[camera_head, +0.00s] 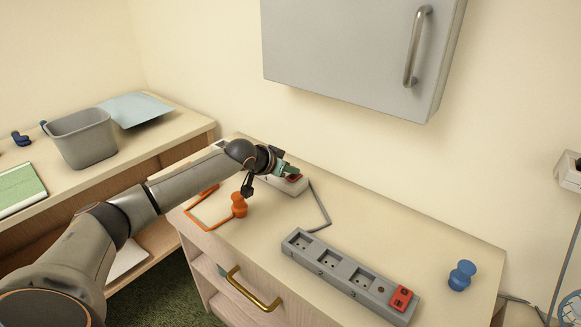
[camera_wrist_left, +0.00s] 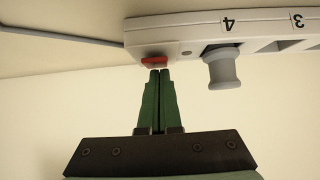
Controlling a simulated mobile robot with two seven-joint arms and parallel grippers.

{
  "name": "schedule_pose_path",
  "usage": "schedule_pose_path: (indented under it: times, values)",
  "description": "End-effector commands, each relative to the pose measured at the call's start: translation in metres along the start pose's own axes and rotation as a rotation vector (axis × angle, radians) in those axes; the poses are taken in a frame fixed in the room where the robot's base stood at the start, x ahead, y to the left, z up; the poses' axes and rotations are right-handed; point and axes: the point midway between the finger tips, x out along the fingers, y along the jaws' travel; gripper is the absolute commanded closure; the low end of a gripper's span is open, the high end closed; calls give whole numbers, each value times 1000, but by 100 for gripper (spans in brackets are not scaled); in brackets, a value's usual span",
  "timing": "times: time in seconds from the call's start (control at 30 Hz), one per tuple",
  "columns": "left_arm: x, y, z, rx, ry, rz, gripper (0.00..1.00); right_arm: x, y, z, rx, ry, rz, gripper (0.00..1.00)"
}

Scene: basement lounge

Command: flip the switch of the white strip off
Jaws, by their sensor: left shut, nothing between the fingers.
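The white strip (camera_head: 289,187) lies at the back of the cabinet top, partly hidden by my left gripper (camera_head: 291,171). In the left wrist view, the strip (camera_wrist_left: 190,29) appears upside down, with the numbers 4 and 3 on its side. Its red switch (camera_wrist_left: 155,60) is at the end, beside socket 4. The green fingertips of my left gripper (camera_wrist_left: 158,73) are shut together and empty, right at the switch. I cannot tell whether they press on it. The switch's tilt is unclear. My right gripper is not in view.
A grey strip (camera_head: 333,268) with a red switch (camera_head: 401,297) lies nearer the front. A grey plug (camera_wrist_left: 222,70) sits in socket 4. An orange object (camera_head: 239,205) with a cord and a blue one (camera_head: 462,275) stand on the cabinet top. A wall cabinet (camera_head: 350,50) hangs above.

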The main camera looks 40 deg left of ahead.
Motion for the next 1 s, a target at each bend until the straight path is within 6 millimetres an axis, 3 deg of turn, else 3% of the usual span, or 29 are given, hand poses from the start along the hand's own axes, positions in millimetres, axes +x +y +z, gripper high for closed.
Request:
schedule_pose_path:
  times: [0.43,0.9,1.0]
  values:
    - [8,0,-14,-1,1,0,100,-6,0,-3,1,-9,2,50]
    - [9,0,-13,0,0,0,100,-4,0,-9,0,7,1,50]
    - [1,1,-24,0,1,0,100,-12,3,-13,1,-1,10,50]
